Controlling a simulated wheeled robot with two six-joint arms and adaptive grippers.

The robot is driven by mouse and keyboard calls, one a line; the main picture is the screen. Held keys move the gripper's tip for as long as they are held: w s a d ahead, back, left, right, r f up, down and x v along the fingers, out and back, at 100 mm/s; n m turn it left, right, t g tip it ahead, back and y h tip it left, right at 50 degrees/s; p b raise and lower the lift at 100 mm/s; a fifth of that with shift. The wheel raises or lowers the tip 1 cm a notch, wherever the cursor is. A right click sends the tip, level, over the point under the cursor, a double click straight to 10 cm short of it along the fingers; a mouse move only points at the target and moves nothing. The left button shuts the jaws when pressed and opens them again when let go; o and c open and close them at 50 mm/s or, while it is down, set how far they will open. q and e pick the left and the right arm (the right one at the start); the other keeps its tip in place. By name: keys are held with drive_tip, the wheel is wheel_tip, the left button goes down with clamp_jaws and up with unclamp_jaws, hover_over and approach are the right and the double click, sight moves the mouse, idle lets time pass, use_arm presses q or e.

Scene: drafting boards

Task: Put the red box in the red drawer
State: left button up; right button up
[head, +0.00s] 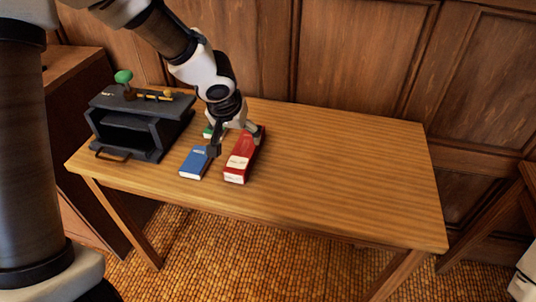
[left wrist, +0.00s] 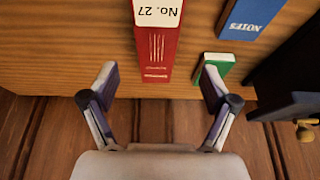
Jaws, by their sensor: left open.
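The red box (head: 237,166), with a white label, lies on the wooden table; in the left wrist view the red box (left wrist: 157,45) shows "No. 27" on its label. My left gripper (head: 236,143) is open over the far end of this box, its fingers on either side; in the left wrist view the open fingertips (left wrist: 156,80) straddle the line of the box. I cannot tell whether they touch it. No red drawer shows. A dark drawer unit (head: 153,104) at the table's left has a front with a wooden handle (head: 112,156).
A blue box (head: 195,162) lies left of the red one, and a small green box (left wrist: 217,66) lies between them, farther back. A green-topped item (head: 124,77) and pencils rest on the drawer unit. The table's right half (head: 350,170) is clear.

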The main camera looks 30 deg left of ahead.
sight(245, 146)
use_arm(q)
drive_tip(key=shift+b+x, duration=0.35)
drive_tip(key=shift+x, duration=0.5)
drive_tip(key=x, duration=0.4)
drive_tip(key=b+x, duration=0.1)
drive_tip(key=x, duration=0.2)
drive_tip(key=shift+w+d+r, duration=0.1)
drive_tip(key=shift+w+d, duration=0.1)
drive_tip(key=shift+w, duration=0.1)
drive_tip(key=shift+s, duration=0.1)
drive_tip(key=c, duration=1.6)
drive_tip(key=shift+r, duration=0.1)
drive_tip(key=shift+r, duration=0.1)
